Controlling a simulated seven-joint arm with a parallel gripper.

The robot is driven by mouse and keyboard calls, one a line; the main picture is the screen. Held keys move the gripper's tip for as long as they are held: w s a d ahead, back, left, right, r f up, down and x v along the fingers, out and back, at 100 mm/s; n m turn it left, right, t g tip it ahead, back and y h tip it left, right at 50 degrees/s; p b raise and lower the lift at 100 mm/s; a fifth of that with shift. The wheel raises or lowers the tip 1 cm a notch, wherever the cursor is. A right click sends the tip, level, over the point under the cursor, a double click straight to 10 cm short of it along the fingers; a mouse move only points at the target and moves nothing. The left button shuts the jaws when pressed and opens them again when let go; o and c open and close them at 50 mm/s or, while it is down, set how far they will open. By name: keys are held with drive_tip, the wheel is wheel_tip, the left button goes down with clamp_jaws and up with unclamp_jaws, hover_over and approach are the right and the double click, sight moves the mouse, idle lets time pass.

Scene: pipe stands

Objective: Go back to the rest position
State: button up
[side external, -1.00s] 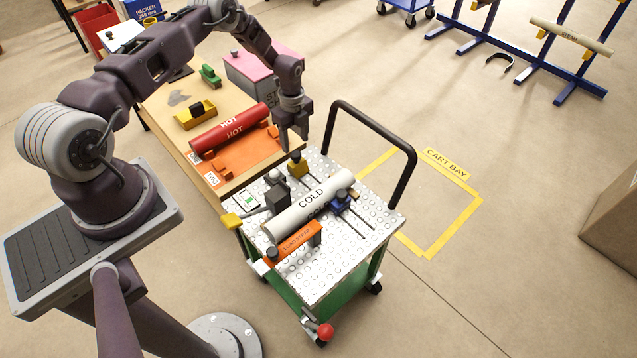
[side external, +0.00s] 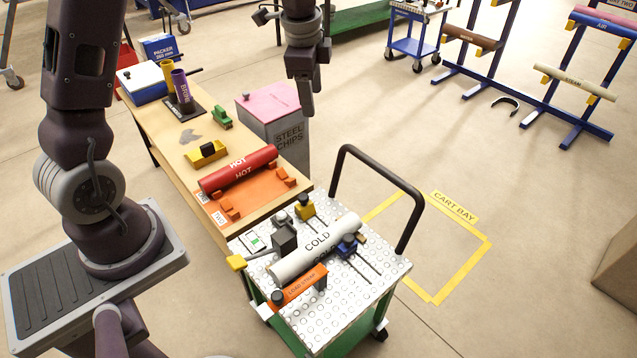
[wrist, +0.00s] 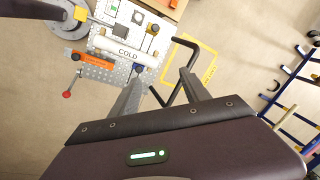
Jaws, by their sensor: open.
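My gripper (side external: 306,92) hangs high, fingers down, above and behind the cart, with nothing seen between its fingers. In the wrist view my gripper (wrist: 158,88) shows two spread fingers with floor and part of the cart beyond them. The white pipe marked COLD (side external: 314,250) lies on the cart's dotted metal top (side external: 310,322), well below and apart from my gripper. The COLD pipe also shows in the wrist view (wrist: 125,51). The red pipe marked HOT (side external: 238,168) lies on the orange mat (side external: 258,190) on the wooden bench.
The cart's black handle (side external: 376,165) rises at its right. A pink-lidded steel chips bin (side external: 270,105) stands behind the bench (side external: 165,150). Blue pipe racks (side external: 560,130) stand at the back right. The yellow-taped cart bay (side external: 455,270) is empty floor.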

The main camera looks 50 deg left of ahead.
drive_tip(key=s+d+r+n+t, duration=0.1)
drive_tip(key=s+d+r+n, duration=0.4)
drive_tip(key=s+r, duration=0.55)
drive_tip(key=s+d+n+t, duration=0.1)
drive_tip(key=s+d+n, duration=0.1)
drive_tip(key=s, duration=0.6)
drive_tip(key=s+d+n+t+h, duration=0.1)
drive_tip(key=s+d+n, duration=0.2)
drive_tip(key=s, duration=0.6)
drive_tip(key=shift+f, duration=0.15)
